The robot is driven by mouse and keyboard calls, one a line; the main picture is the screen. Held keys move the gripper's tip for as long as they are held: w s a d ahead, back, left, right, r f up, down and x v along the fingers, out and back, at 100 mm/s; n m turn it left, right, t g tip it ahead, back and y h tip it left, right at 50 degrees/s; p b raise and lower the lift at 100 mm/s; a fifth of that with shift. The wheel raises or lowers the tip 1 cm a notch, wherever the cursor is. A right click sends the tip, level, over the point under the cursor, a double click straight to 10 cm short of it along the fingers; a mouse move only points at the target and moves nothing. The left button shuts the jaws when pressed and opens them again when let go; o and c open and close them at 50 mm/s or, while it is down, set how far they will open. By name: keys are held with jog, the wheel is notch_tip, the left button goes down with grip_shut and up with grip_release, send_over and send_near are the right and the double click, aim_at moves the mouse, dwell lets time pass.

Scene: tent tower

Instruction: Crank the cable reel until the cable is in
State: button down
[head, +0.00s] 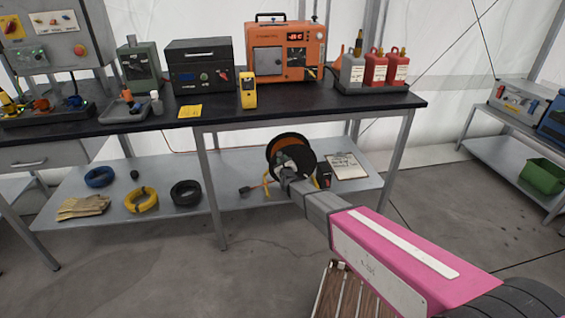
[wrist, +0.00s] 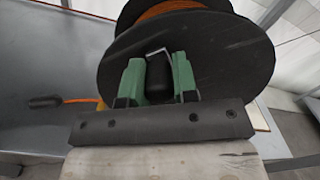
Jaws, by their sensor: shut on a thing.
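The cable reel (head: 302,146) stands on the lower shelf under the black-topped table, with a dark round side plate, orange cable and a yellow stand. In the wrist view the reel's black side plate (wrist: 235,60) fills the upper middle, with orange cable (wrist: 160,8) wound behind it. My gripper (wrist: 159,78) has green fingers shut on the reel's black crank handle (wrist: 158,75), in front of the plate. In the head view my gripper (head: 287,172) is at the reel's near side. A plug (head: 245,190) on an orange cable end lies left of the reel on the shelf.
The lower shelf (head: 215,205) also holds cable coils (head: 141,199), gloves (head: 83,207), a clipboard (head: 347,165) and a small dark box (head: 323,175). Table legs (head: 211,190) stand either side of the reel. A slatted wooden thing (head: 345,295) is near the bottom. Left floor is clear.

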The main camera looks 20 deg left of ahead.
jog(key=c, duration=0.9)
grip_release()
jog(key=v, duration=1)
jog(key=shift+s+d, duration=0.3)
